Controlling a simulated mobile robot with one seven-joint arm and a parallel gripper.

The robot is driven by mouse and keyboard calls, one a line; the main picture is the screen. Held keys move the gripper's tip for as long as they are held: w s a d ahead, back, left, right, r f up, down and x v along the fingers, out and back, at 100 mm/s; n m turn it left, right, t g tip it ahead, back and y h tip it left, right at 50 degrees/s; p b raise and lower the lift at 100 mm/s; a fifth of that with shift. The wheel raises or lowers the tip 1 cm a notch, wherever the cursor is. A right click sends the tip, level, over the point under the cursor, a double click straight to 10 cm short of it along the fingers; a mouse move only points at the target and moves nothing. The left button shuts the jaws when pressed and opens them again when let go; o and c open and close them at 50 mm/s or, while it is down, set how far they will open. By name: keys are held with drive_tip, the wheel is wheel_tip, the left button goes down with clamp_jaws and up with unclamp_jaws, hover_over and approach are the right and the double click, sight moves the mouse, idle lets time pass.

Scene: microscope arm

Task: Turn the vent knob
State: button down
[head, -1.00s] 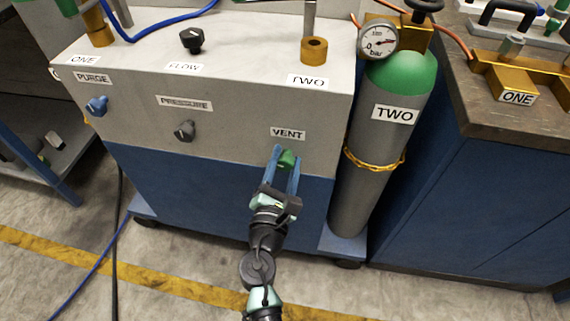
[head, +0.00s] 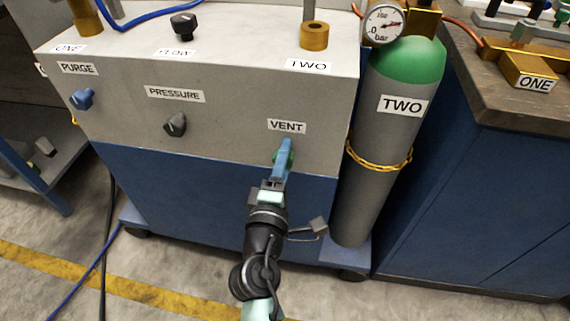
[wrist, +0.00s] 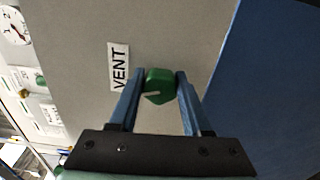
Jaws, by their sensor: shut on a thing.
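The green vent knob (wrist: 158,86) sits on the grey front panel of the cabinet beside the VENT label (wrist: 118,67). In the wrist view it lies between the two blue fingers of my gripper (wrist: 160,88), which are shut on it. A pale mark shows on the knob's face. In the head view my gripper (head: 284,155) reaches up to the panel just below the VENT label (head: 287,127). There the fingers hide most of the knob, and only a green edge (head: 291,160) shows.
A blue purge knob (head: 82,99) and a dark pressure knob (head: 175,125) are on the same panel, to the left. A grey cylinder with a green top, labelled TWO (head: 391,150), stands close on the right with a yellow chain (head: 378,165). The floor in front is open.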

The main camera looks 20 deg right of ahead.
drive_tip(key=shift+f+m+b, duration=0.15)
drive_tip(key=shift+m+b, duration=0.75)
drive_tip(key=shift+m, duration=0.7)
drive_tip(key=shift+c, duration=1.8)
unclamp_jaws()
drive_tip(key=v, duration=1.3)
